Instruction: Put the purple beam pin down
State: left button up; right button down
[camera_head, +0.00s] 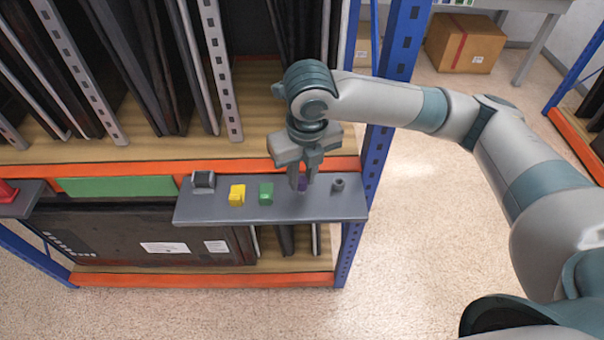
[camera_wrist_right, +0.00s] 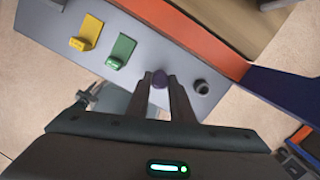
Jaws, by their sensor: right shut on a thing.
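The purple beam pin (camera_head: 302,184) is small and dark purple. It also shows in the right wrist view (camera_wrist_right: 160,79) between the fingertips. My right gripper (camera_head: 305,178) points down over the grey shelf ledge (camera_head: 212,210) and is shut on the pin, which is at or just above the ledge; I cannot tell whether it touches. In the right wrist view the gripper's fingers (camera_wrist_right: 166,92) stand on either side of the pin. My left gripper is not in view.
On the ledge left of the pin are a green piece (camera_head: 266,193), a yellow piece (camera_head: 237,194) and a dark roller-like part (camera_head: 203,181). A small grey knob (camera_head: 339,185) is close on the right. A blue rack post (camera_head: 372,160) stands beyond the ledge's right end.

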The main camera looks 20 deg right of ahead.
jog(key=shift+f, duration=0.45)
jog(key=c, duration=1.6)
grip_release()
jog(key=shift+o, duration=0.2)
jog(key=shift+r, duration=0.1)
